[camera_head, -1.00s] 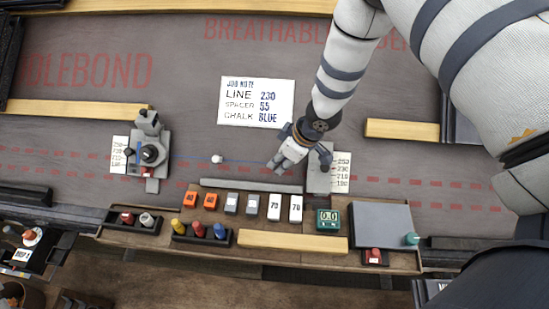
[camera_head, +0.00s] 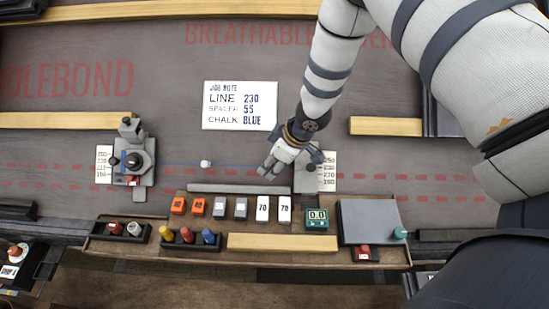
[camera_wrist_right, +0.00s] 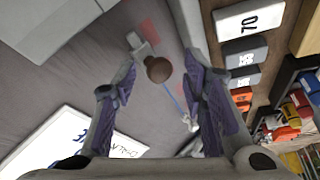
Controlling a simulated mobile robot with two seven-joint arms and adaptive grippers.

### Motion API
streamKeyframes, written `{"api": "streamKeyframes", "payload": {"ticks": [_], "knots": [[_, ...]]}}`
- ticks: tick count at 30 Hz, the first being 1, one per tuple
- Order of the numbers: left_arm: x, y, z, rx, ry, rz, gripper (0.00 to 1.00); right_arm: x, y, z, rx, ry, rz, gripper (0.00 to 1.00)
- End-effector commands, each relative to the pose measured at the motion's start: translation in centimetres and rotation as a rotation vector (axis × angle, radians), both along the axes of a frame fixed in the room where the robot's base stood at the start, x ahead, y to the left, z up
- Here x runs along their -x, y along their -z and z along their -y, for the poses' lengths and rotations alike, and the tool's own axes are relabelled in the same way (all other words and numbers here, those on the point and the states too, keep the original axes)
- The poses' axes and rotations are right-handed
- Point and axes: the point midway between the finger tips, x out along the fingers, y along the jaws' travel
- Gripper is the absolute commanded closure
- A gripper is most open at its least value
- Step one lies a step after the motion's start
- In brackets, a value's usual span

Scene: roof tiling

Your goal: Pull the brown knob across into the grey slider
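My right gripper (camera_head: 268,171) points down over the grey board, just left of the grey slider (camera_head: 306,180) beside the right-hand number scale. In the right wrist view its two purple-padded fingers (camera_wrist_right: 160,84) are apart. The round brown knob (camera_wrist_right: 158,68) shows in the gap between them, with a small grey piece (camera_wrist_right: 137,45) beside it. I cannot tell whether either finger touches the knob. A thin blue line runs from the knob past a small white piece (camera_wrist_right: 192,125). In the head view the gripper hides the knob. My left gripper is not in view.
A grey fixture (camera_head: 133,160) with a dark knob stands at the line's left end. A grey bar (camera_head: 238,188) and a tray of numbered tiles (camera_head: 263,208) lie just in front of the gripper. The job note (camera_head: 240,105) lies flat behind.

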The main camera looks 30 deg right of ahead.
Motion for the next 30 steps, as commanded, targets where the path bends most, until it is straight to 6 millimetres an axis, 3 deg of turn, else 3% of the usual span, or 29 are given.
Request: {"api": "streamKeyframes", "payload": {"ticks": [9, 15, 30], "knots": [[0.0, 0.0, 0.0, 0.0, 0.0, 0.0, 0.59, 2.2, -7.0, 1.6, -0.002, 0.006, 0.005, 0.61], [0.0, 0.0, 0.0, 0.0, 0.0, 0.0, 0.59, 3.4, -10.3, 2.4, -0.001, 0.003, 0.003, 0.61], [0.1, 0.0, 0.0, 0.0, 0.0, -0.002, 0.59, 3.4, -10.9, 2.8, 0.007, 0.041, -0.005, 0.59]]}}
